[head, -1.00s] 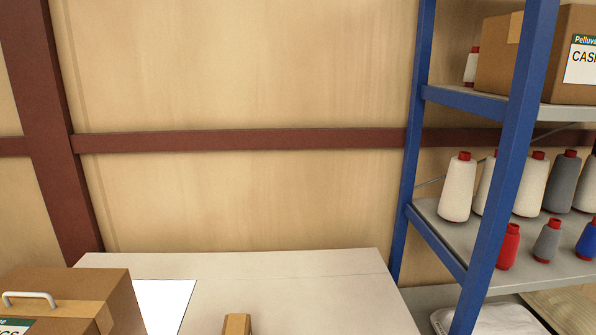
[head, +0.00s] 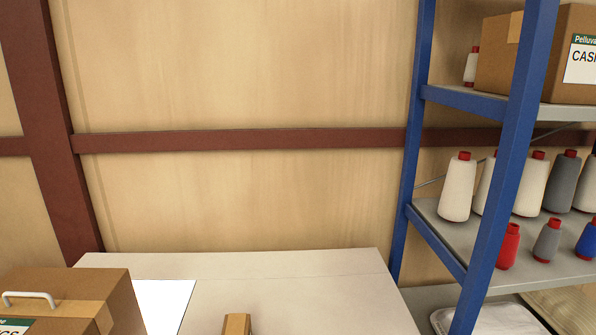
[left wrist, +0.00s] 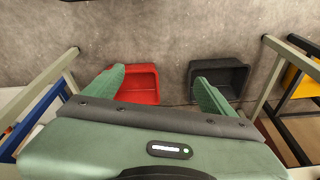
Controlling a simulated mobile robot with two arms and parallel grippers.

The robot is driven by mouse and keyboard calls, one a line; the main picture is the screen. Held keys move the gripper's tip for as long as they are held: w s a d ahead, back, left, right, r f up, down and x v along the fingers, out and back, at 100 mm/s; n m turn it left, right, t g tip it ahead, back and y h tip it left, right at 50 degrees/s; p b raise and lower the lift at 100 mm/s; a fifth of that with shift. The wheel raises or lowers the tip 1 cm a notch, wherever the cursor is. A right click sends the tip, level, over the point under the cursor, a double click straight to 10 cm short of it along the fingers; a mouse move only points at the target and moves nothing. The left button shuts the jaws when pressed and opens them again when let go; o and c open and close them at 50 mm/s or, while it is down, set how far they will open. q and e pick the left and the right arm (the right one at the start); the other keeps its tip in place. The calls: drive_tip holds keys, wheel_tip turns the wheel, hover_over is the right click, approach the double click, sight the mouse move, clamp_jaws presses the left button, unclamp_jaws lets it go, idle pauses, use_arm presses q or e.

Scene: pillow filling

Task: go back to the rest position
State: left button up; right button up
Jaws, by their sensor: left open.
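My left gripper (left wrist: 160,92) shows in the left wrist view as a green body with two green fingers held wide apart. It is open, with nothing between the fingers. It points toward the grey floor, where a red bin (left wrist: 138,84) and a dark grey bin (left wrist: 219,80) stand beyond the fingertips. Neither gripper shows in the head view, and my right gripper is in no view.
In the head view a pale table (head: 290,290) carries a cardboard box with a handle (head: 95,290), a white sheet (head: 163,303) and a small wooden block (head: 237,324). A blue-framed shelf (head: 508,150) with thread cones (head: 457,190) stands at the right.

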use_arm(q)
drive_tip(key=s+a+f+g, duration=0.1)
drive_tip(key=s+a+f, duration=0.2)
drive_tip(key=s+f, duration=1.5)
wheel_tip(320, 180, down, 3)
drive_tip(key=shift+s+a+r+g, duration=0.15)
drive_tip(key=shift+s+r+g, duration=0.05)
drive_tip(key=shift+g, duration=0.1)
